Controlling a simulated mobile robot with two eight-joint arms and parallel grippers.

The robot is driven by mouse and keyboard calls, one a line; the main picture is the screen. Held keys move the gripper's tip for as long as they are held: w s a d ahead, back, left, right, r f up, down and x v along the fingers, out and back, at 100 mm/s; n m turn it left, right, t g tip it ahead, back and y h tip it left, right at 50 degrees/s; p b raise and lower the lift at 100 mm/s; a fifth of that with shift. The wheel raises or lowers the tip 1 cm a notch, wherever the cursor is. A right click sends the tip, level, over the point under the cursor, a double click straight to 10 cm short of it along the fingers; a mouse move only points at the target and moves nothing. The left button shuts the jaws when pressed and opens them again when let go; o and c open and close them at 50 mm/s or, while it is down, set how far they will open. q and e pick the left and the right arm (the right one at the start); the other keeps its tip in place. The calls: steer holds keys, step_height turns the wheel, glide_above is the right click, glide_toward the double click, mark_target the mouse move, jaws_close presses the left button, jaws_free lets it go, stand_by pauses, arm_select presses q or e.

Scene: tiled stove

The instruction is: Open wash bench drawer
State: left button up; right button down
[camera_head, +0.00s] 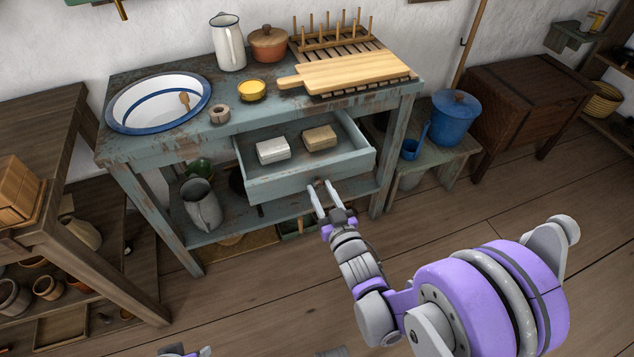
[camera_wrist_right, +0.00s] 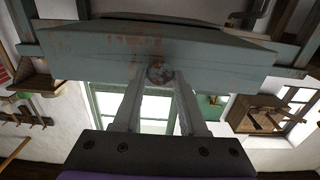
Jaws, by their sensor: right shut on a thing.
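The blue-grey wash bench (camera_head: 150,146) stands against the wall. Its drawer (camera_head: 290,184) is pulled out, with a white block (camera_head: 273,150) and a tan block (camera_head: 319,138) inside. My right gripper (camera_head: 319,187) is at the middle of the drawer front, shut on the round knob.
On the bench top are an enamel basin (camera_head: 160,102), a white jug (camera_head: 228,42), a lidded pot (camera_head: 268,43) and a cutting board (camera_head: 350,73). A metal pitcher (camera_head: 202,204) stands on the lower shelf. A blue bucket (camera_head: 455,120) stands right of the bench. The floor in front is clear.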

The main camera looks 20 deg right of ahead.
steer(key=shift+s, duration=0.65)
steer(key=shift+c, duration=2.4)
jaws_free()
steer(key=s, duration=1)
steer(key=shift+s+d, duration=0.2)
steer(key=shift+s, duration=0.15)
